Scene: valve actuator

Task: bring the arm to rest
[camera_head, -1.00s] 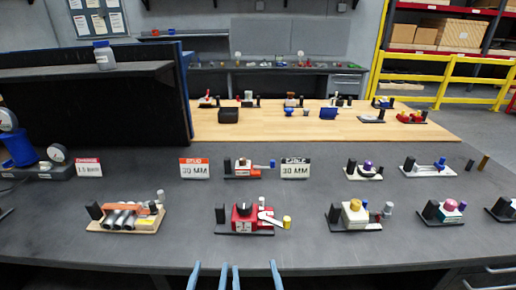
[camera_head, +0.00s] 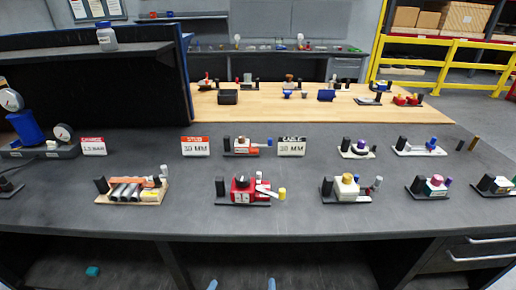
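Two small blue fingertips show at the bottom edge of the head view. I take the one on the left as part of my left gripper (camera_head: 212,284) and the one on the right as part of my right gripper (camera_head: 271,284). The rest of both grippers is out of frame, so I cannot tell whether they are open or shut. Both are low, in front of the bench and apart from everything on it. The red valve actuator (camera_head: 241,187) with a silver lever and yellow tip sits on a dark base near the bench's front edge.
The dark bench (camera_head: 240,222) also holds a unit with silver cylinders (camera_head: 128,191), a white unit with a yellow top (camera_head: 346,187), and an orange valve (camera_head: 242,147) between two 30 MM signs. A dark shelf (camera_head: 80,70) stands at the left. A drawer handle (camera_head: 482,256) is at the lower right.

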